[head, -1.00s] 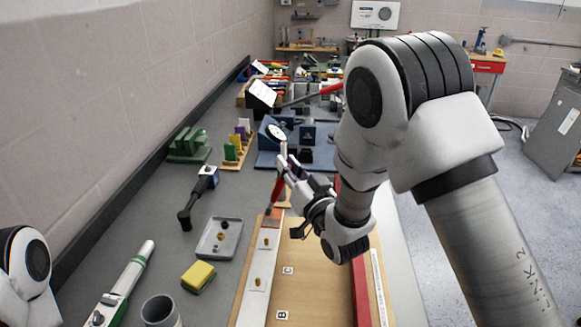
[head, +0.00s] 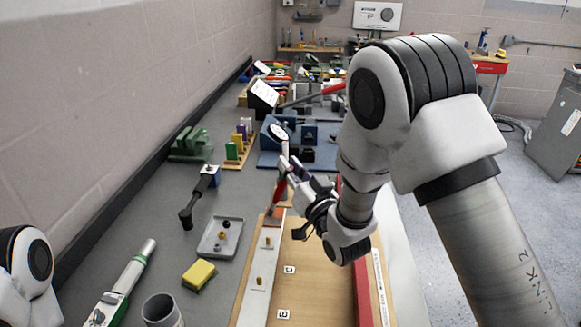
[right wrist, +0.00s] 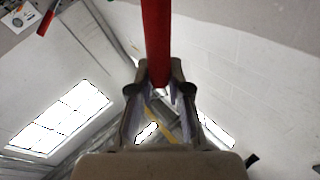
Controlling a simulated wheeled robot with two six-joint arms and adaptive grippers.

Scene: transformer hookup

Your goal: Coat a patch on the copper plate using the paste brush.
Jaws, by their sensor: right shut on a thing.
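My right gripper (head: 287,168) is shut on the red handle of the paste brush (head: 279,189), near the far end of a long pale bar. In the right wrist view the red handle (right wrist: 157,40) stands between the fingers (right wrist: 160,92). The brush slants, its lower end down at the copper-coloured plate (head: 273,222) at the bar's far end. I cannot tell whether the bristles touch it, and no coated patch can be made out. My left gripper is out of view.
The pale bar (head: 257,290) has small brass studs and lies along a wooden board (head: 320,290). Left of it are a grey tray (head: 207,250) with small parts, a yellow sponge (head: 198,275) and a grey cup (head: 160,309). A blue fixture (head: 267,158) stands beyond.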

